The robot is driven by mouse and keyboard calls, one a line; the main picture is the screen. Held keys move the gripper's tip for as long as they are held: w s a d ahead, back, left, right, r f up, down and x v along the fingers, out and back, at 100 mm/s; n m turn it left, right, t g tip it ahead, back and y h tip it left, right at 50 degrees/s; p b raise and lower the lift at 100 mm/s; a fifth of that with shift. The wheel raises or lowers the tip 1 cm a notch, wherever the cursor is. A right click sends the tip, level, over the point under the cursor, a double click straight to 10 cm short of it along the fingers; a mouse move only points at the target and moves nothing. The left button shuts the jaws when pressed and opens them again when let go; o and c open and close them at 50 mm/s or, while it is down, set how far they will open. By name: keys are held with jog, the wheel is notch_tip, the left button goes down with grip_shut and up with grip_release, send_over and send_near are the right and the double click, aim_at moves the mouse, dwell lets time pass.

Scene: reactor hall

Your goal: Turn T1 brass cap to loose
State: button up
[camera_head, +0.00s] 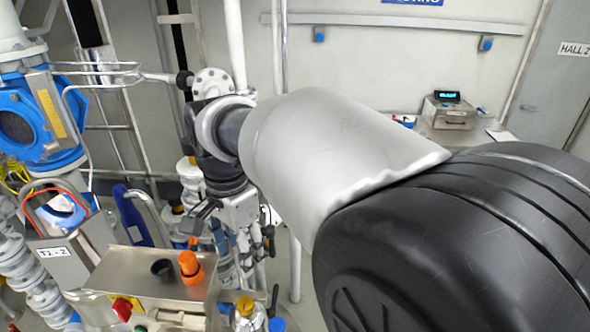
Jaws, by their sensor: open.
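My gripper (232,232) hangs below my dark wrist, left of the picture's middle. It is open, with dark fingers on either side of its grey body. Its fingertips are small and partly lost against the pipework behind. I cannot pick out the T1 brass cap with certainty. A grey box at the left bears a white label (57,253) that seems to read T1 - 2. White pipework with flanges (190,170) stands behind and beside my gripper. I cannot tell whether my gripper touches anything.
A metal bench box (130,268) in front carries an orange plug (190,268), a black cup (162,268) and a red button (122,308). A yellow-capped bottle (246,316) stands beside it. A blue valve body (40,125) is at left. My arm covers the right side.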

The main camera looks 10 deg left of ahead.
aim_at(245, 302)
jog(key=f, duration=1.7)
jog(key=shift+a+f, duration=0.1)
jog(key=shift+a, duration=0.3)
jog(key=shift+c, duration=0.2)
jog(key=c, duration=1)
